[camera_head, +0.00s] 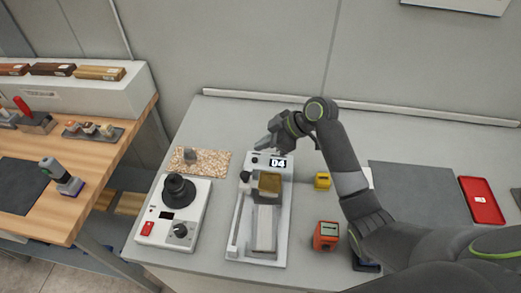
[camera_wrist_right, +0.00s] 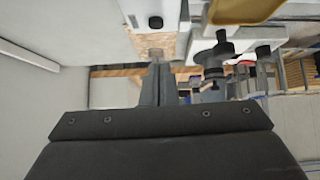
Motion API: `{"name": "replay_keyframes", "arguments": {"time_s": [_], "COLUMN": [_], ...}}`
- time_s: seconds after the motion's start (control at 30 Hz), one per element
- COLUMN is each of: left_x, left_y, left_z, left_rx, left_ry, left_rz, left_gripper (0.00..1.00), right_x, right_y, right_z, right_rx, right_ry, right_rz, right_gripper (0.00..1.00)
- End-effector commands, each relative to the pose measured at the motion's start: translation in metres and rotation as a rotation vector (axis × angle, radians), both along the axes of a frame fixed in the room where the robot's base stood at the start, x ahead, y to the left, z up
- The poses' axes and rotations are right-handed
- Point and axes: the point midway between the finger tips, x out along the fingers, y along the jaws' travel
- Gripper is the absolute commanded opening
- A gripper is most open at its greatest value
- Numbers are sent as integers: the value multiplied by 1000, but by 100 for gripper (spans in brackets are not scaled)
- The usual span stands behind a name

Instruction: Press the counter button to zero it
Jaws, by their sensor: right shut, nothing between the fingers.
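The roller coater (camera_head: 233,232) stands on the grey bench, with a counter display (camera_head: 278,163) at its far end reading 04. A small dark round spot, which looks like the counter button (camera_head: 255,160), sits left of the display; a dark round spot also shows on a white panel in the right wrist view (camera_wrist_right: 155,22). My right gripper (camera_head: 261,145) is shut and empty, with its tips just behind and above the display end. In the right wrist view its fingers (camera_wrist_right: 158,84) are together. Contact with the button cannot be told. My left gripper is not in view.
A white control box (camera_head: 158,219) with a black knob stands left of the coater. A cork-like mat (camera_head: 216,158) lies behind it. A yellow block (camera_head: 322,181) and an orange device (camera_head: 327,235) stand to the right. A red tray (camera_head: 483,200) lies farther right.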

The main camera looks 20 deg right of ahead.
Motion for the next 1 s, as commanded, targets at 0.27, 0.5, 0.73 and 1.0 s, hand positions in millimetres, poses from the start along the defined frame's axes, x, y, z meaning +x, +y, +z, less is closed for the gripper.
{"name": "replay_keyframes", "arguments": {"time_s": [0.27,0.5,0.73,1.0], "left_x": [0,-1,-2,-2], "left_y": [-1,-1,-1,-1], "left_z": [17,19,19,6], "left_rx": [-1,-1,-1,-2], "left_ry": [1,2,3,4], "left_rz": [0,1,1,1], "left_gripper": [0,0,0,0], "right_x": [4,4,4,4], "right_y": [7,6,6,6], "right_z": [-36,-48,-49,-63], "right_rx": [0,-1,-1,-1], "right_ry": [2,1,0,0], "right_rz": [-1,-1,-1,0], "right_gripper": [0,0,0,0]}}
